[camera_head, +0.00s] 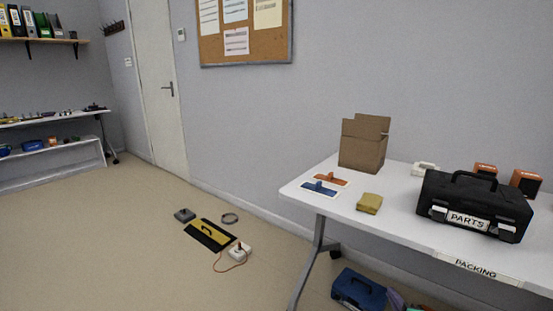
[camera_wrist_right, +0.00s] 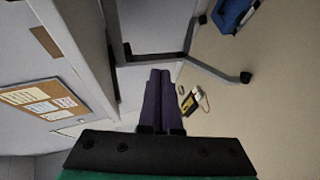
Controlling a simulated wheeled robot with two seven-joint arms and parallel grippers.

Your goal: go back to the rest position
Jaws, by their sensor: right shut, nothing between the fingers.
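My right gripper (camera_wrist_right: 160,72) shows in the right wrist view. Its two dark purple fingers lie side by side with nothing between them, so it is shut and empty. Beyond the fingertips are floor and table legs, apart from the gripper. Neither gripper can be made out in the head view, and my left gripper is in no view.
A black and yellow item (camera_head: 210,234) lies on the floor. A blue case (camera_head: 358,290) is below the table.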

